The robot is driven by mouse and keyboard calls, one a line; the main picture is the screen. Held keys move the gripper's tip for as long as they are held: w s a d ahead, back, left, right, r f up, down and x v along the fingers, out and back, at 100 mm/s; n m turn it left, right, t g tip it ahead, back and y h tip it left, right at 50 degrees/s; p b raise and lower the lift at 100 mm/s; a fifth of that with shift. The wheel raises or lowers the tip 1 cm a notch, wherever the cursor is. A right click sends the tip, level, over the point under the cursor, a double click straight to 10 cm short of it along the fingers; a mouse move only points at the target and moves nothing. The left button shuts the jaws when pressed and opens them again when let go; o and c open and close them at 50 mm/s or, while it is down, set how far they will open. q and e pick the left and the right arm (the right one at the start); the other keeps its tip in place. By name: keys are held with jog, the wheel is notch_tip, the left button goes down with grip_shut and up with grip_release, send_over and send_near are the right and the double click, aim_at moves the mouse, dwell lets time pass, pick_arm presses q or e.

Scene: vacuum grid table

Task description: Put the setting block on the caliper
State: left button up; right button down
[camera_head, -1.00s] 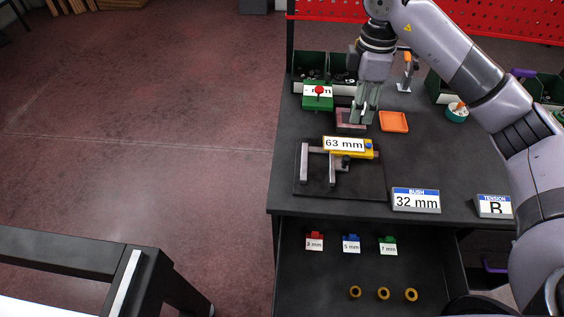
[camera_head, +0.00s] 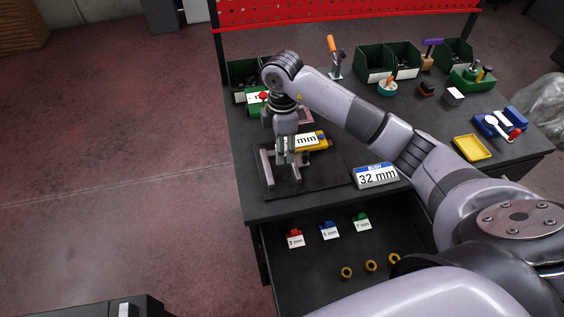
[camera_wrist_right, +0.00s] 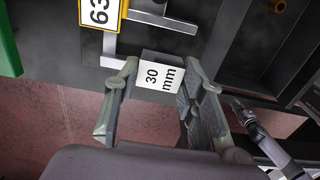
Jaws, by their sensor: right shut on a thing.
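The caliper (camera_head: 267,170) lies on a dark board on the table, with grey jaws and a yellow slider (camera_head: 326,141). Its label is partly covered by my right gripper in the head view; the wrist view shows "63" on the caliper's label (camera_wrist_right: 98,12). My right gripper (camera_head: 286,158) points down over the caliper's jaw side. It is shut on the setting block (camera_wrist_right: 158,76), a grey block with a white "30 mm" label, between its fingers in the wrist view. The block appears close to the caliper's jaws; I cannot tell if they touch. My left gripper is not in view.
A "32 mm" bush sign (camera_head: 376,175) stands right of the board. The open drawer (camera_head: 300,275) below holds red, blue and green tags and several yellow rings. A green fixture (camera_head: 254,104) and a pinkish tray (camera_head: 306,116) are behind the caliper. A yellow tray (camera_head: 472,148) is at the right.

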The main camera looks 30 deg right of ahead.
notch_tip(320, 180, down, 2)
jog(key=shift+f, duration=0.2)
notch_tip(320, 180, down, 4)
jog(key=shift+f+p, duration=0.1)
jog(key=shift+p, duration=0.5)
jog(key=shift+f, duration=0.3)
jog(key=shift+f, duration=0.1)
jog(key=c, duration=1)
grip_release()
jog(key=shift+c, duration=0.2)
